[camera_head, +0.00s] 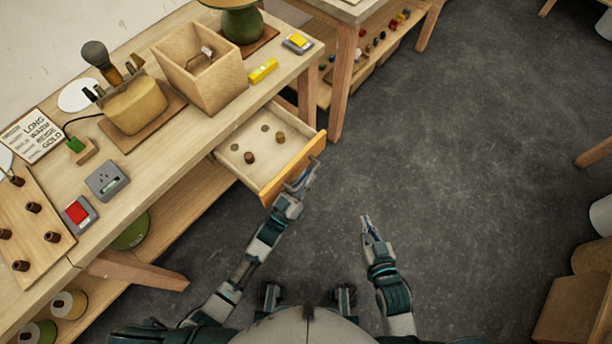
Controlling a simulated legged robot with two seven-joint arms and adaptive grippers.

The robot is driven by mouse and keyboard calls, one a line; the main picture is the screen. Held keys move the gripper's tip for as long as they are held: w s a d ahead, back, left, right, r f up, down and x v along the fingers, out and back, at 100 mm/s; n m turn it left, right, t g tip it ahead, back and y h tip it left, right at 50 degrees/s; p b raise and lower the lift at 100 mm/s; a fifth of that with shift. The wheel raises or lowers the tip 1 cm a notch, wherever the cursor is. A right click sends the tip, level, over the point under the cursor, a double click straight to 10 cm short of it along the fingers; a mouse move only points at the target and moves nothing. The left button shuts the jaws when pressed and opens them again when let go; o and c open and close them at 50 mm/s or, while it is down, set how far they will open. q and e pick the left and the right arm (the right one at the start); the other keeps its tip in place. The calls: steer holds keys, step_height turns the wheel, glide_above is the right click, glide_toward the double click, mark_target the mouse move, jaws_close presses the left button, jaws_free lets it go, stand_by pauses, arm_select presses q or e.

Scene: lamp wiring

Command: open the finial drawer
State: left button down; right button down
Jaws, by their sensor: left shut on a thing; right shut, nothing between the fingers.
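The finial drawer (291,170) is pulled out from under the workbench, and its inside is visible. It holds a dark brown finial (249,157) and a golden-brown finial (280,138), with round marks on its floor. My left gripper (304,176) is at the outer side of the drawer's orange-brown front and is shut on its handle, which the fingers mostly hide. My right gripper (366,222) is shut and empty above the floor, to the right of the drawer and apart from it.
The workbench (170,150) carries a wooden box (203,68), a tool holder (135,104), a sign (36,134), a yellow block (263,70) and a pegged board (30,225). A bench leg (341,85) stands just beyond the drawer.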

arm_select(q)
steer(key=c, duration=1.3)
jaws_free()
steer(key=shift+s+a+f, duration=0.15)
steer(key=shift+a+f, duration=0.05)
steer(key=shift+f, duration=0.1)
steer(key=shift+o, duration=0.6)
steer(key=shift+r, duration=0.1)
steer(key=shift+a, duration=0.15)
arm_select(e)
steer(key=shift+s+a+r, duration=0.1)
steer(key=shift+a+r, duration=0.05)
steer(key=shift+a, duration=0.3)
arm_select(q)
steer(key=v, duration=1.2)
arm_select(e)
steer(key=shift+d, duration=0.15)
steer(key=shift+d, duration=0.15)
arm_select(q)
steer(key=shift+s, duration=0.15)
arm_select(e)
steer(key=shift+s, duration=0.1)
